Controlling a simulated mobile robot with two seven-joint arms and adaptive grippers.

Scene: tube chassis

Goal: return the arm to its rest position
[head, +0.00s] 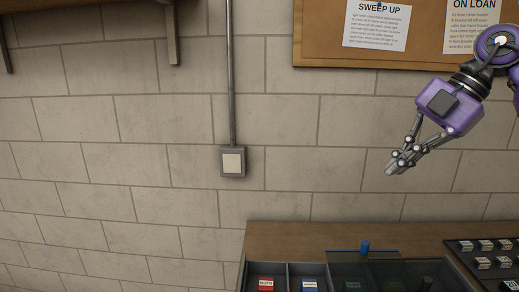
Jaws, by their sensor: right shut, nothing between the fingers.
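My right gripper (392,171) shows at the upper right of the head view, on a purple arm that comes in from the right edge. Its grey fingers point down and to the left. They are shut with nothing between them. The gripper is in the air in front of the block wall, above the wooden bench (290,235), and touches nothing that I can see. My left gripper and left arm are not in the picture.
A dark divided tray (277,267) on the bench holds a red item (266,284) and a blue-and-white item (310,285). A blue knob (365,247) stands behind it. A dark rack (462,247) with small blocks is at right. A notice board (345,58) and wall switch (232,162) are behind.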

